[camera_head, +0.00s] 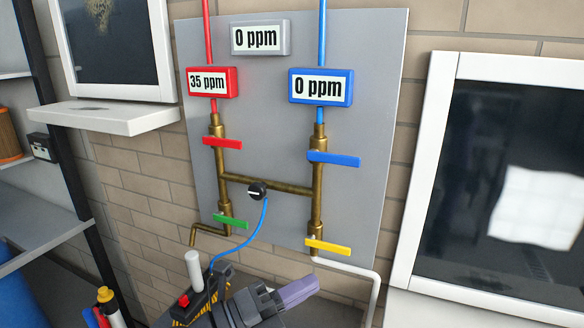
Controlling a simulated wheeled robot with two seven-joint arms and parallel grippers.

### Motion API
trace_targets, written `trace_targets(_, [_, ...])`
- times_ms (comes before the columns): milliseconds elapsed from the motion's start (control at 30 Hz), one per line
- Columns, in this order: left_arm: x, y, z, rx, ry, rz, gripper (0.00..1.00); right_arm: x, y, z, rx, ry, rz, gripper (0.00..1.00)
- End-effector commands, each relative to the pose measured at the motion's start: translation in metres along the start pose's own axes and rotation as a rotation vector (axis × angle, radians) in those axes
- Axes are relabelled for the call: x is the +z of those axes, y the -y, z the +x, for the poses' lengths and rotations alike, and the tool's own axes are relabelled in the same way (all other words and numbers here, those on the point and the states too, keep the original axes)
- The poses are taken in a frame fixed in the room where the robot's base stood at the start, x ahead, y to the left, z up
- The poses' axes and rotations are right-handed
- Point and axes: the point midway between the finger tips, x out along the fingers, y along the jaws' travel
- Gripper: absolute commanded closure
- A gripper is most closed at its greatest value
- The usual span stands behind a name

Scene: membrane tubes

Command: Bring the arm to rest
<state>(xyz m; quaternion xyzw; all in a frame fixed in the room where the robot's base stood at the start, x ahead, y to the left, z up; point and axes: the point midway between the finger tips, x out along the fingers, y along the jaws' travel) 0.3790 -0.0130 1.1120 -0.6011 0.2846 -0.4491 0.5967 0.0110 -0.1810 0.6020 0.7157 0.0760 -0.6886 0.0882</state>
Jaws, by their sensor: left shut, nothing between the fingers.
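My left gripper (300,290) is at the bottom centre, in front of the lower part of the grey panel (265,130). Its purple-grey fingers are closed together, point right and hold nothing. It is apart from the valve handles above it. My right gripper is not in view.
The panel carries brass pipes with red (222,142), blue (334,159), green (230,221) and yellow (328,246) handles. Displays read 35 ppm (212,82), 0 ppm (261,37) and 0 ppm (321,87). A thin blue tube (252,232) runs down from a black knob (257,190). Shelves stand left.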

Motion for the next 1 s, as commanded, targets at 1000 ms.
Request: trace_targets(1000, [-0.151,-0.273,-0.299,0.631,1.943,-1.724,1.0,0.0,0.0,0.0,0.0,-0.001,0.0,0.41])
